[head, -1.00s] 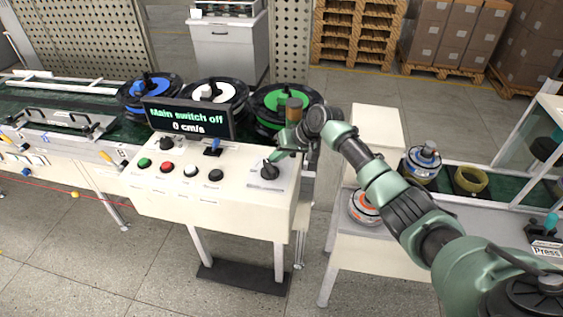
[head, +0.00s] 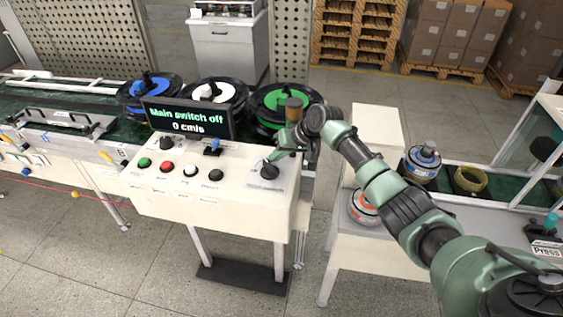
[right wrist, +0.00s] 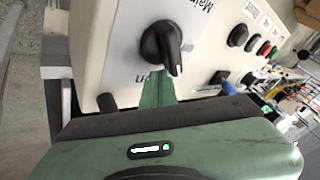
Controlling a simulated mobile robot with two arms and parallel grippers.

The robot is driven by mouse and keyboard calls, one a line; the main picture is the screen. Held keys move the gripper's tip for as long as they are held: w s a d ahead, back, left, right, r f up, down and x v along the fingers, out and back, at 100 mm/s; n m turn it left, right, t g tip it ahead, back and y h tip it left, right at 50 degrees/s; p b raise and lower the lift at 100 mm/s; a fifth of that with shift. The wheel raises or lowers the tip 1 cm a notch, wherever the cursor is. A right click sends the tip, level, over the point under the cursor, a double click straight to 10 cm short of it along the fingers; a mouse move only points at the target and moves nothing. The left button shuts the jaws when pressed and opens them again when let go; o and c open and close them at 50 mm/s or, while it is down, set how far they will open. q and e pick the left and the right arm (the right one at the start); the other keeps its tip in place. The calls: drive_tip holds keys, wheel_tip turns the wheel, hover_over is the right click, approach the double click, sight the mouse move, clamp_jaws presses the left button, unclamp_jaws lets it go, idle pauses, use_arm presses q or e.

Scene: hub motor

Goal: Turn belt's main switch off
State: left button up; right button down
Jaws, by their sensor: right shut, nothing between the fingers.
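The belt's main switch is a black rotary knob (head: 269,170) at the right end of the white control panel (head: 225,195). The knob also shows in the right wrist view (right wrist: 161,45), with a white mark on its pointer. The display (head: 188,119) reads "Main switch off" and "0 cm/s". My right gripper (head: 270,156) is shut and empty at the knob, its green fingers (right wrist: 158,90) close beside the pointer. I cannot tell whether they touch it. My left gripper is not in view.
Green, red, white and black buttons (head: 145,162) and a blue-handled switch (head: 215,145) sit left on the panel. Several reels, including a green one (head: 270,97), stand behind. A side table (head: 400,235) with motor parts stands to the right.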

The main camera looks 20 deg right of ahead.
drive_tip(key=shift+r, duration=0.1)
idle(0.7)
drive_tip(key=b+v, duration=0.1)
drive_tip(key=v, duration=0.6)
drive_tip(key=shift+s+r+b, duration=0.2)
drive_tip(key=shift+b, duration=0.1)
drive_tip(key=shift+d, duration=0.15)
